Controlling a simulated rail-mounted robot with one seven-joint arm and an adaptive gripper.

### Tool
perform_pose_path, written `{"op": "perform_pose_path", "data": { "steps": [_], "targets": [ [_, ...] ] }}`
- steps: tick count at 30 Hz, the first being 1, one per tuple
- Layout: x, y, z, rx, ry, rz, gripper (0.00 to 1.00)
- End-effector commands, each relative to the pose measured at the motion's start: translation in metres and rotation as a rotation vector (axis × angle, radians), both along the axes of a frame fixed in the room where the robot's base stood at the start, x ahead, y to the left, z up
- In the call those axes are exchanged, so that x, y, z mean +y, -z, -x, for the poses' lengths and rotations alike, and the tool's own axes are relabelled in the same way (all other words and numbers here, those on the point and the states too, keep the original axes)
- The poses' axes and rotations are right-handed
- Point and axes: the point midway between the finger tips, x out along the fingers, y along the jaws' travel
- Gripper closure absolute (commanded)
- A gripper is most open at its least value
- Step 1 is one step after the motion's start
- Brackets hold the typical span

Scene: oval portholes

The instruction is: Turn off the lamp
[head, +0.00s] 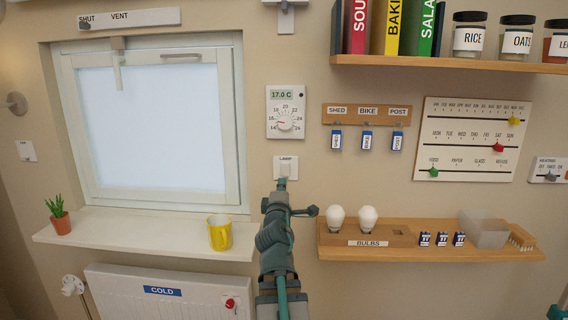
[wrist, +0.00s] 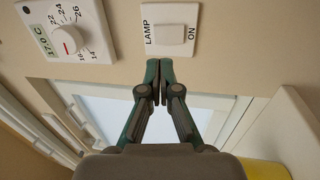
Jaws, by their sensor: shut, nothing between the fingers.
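A white wall switch plate labelled LAMP (head: 286,168) is on the wall below the thermostat in the head view. In the wrist view the lamp switch (wrist: 170,34) shows a pale rocker, with LAMP printed on one side and ON on the other. Which way the rocker is tipped I cannot tell. My gripper (head: 283,183) is at the lower edge of the plate in the head view. In the wrist view my gripper (wrist: 159,66) has its fingertips together, empty, just below the plate. I cannot tell whether they touch it.
The thermostat (head: 286,112) is directly above the switch. A window (head: 155,125) and sill with a yellow mug (head: 220,232) are to the left. A shelf (head: 430,252) with bulbs (head: 368,218) and small boxes is to the right. Key hooks (head: 366,114) hang above that shelf.

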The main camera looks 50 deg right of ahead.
Motion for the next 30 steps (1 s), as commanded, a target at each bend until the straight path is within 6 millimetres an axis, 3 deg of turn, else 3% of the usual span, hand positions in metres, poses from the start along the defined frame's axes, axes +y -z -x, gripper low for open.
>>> {"op": "perform_pose_path", "data": {
  "steps": [1, 3, 12, 30],
  "targets": [
    [-0.015, -0.003, -0.010, 0.001, 0.002, -0.001, 1.00],
    [-0.026, -0.005, -0.017, 0.001, 0.002, -0.001, 1.00],
    [-0.061, -0.012, -0.038, 0.000, 0.001, -0.001, 1.00],
    [-0.068, -0.014, -0.042, 0.001, 0.002, -0.002, 1.00]
  ]
}}
